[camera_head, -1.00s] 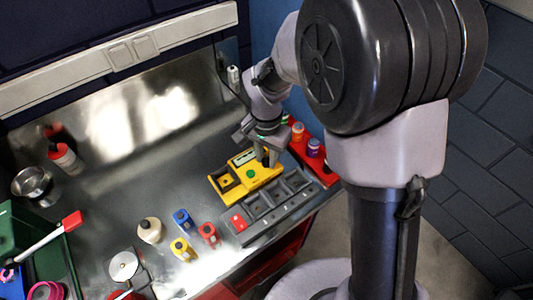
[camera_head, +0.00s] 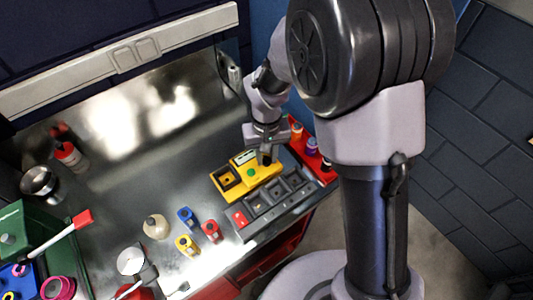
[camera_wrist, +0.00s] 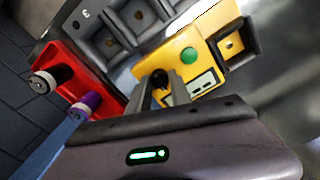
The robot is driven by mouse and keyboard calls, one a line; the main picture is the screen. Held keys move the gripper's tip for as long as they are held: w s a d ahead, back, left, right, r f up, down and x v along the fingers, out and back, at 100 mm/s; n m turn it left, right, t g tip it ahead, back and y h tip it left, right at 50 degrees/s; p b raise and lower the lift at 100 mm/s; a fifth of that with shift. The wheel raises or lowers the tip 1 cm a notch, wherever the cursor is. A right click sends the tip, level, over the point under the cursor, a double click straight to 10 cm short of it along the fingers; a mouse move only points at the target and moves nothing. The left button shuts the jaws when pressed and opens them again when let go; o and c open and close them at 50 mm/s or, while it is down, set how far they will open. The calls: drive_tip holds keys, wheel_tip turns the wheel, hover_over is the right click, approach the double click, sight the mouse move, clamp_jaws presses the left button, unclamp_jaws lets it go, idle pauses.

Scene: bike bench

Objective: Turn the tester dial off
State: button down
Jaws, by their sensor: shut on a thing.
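The yellow tester (camera_head: 262,174) stands on the metal bench at the right, with a green button (camera_wrist: 189,56), a small display (camera_wrist: 203,84) and a dark square well at one end. Its black dial (camera_wrist: 159,77) shows in the wrist view between my fingertips. My gripper (camera_wrist: 163,92) points down over the tester and is shut on the dial. In the head view my gripper (camera_head: 266,157) covers the dial. The dial's pointer and markings are hidden or too small to read.
A grey compartment tray (camera_head: 268,213) lies along the tester's front. A red rack (camera_head: 325,172) with capped bottles stands close on the right. The bench behind is clear.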

sight(267, 158)
idle(0.4)
drive_tip(key=c, duration=1.2)
unclamp_jaws()
drive_tip(key=shift+o, duration=0.2)
wheel_tip(267, 158, up, 18)
drive_tip(key=p, duration=0.5)
drive_tip(key=shift+f, duration=0.25)
